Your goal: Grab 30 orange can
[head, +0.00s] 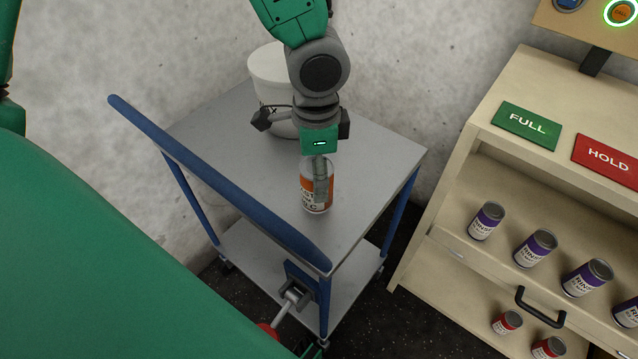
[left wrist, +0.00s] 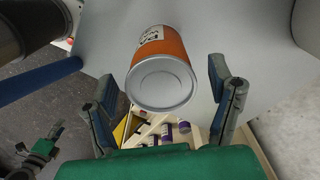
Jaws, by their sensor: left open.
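An orange and white can (head: 307,197) with a pale lid stands upright on the grey cart top near its front right corner. My left gripper (head: 320,160) is just above and beside it in the head view. In the left wrist view the can (left wrist: 163,75) lies between the two spread blue-padded fingers of my left gripper (left wrist: 164,90), with its lid towards the camera. Gaps show on both sides, so the gripper is open and not holding the can. Part of the can is hidden behind a grey finger in the head view.
A white tub (head: 268,68) stands at the back of the cart (head: 390,152). The cart's blue handle (head: 215,180) runs along its left side. At right, a beige shelf unit (head: 455,190) holds several purple and red cans, with FULL (head: 527,125) and HOLD (head: 606,158) signs on top.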

